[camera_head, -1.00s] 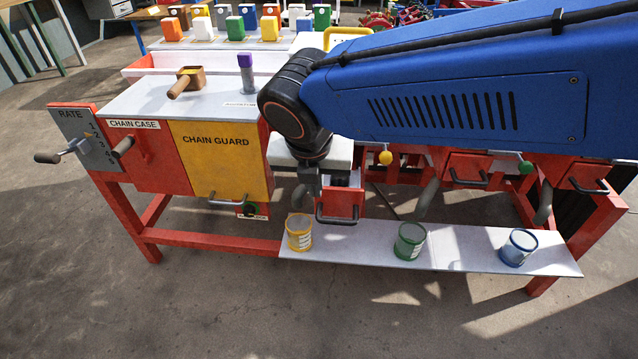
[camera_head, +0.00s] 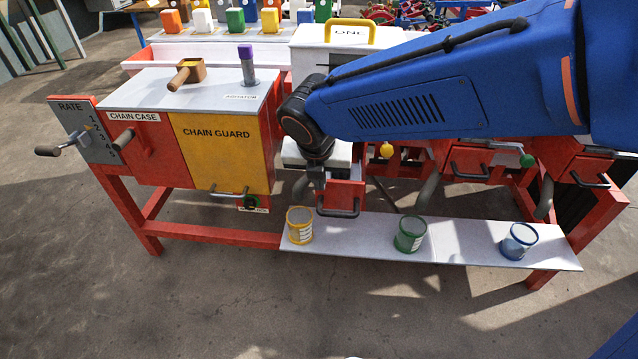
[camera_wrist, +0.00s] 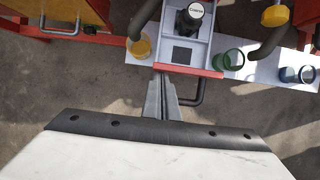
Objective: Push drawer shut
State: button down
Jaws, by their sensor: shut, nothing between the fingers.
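The red drawer (camera_head: 342,196) with a black bar handle is at the front of the machine, under a white housing. The wrist view shows it pulled open, with its red front edge (camera_wrist: 200,70) and pale inside. My gripper (camera_head: 319,190) is shut and empty at the drawer front's left part. In the wrist view its closed fingers (camera_wrist: 161,78) point at the left end of the front, left of the handle (camera_wrist: 198,92). I cannot tell whether the tips touch the front.
A white shelf (camera_head: 459,240) below holds a yellow tin (camera_head: 299,226), a green tin (camera_head: 410,235) and a blue tin (camera_head: 518,242). The yellow chain guard (camera_head: 215,155) stands to the left. Grey pipes hang beside the drawer. The floor in front is clear.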

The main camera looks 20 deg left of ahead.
jog(key=w+a, duration=0.1)
jog(key=w, duration=0.3)
jog(key=w+a, duration=0.1)
jog(key=w, duration=0.4)
jog(key=w+a, duration=0.1)
jog(key=w, duration=0.3)
jog(key=shift+w+a, duration=0.1)
jog(key=shift+w, duration=0.05)
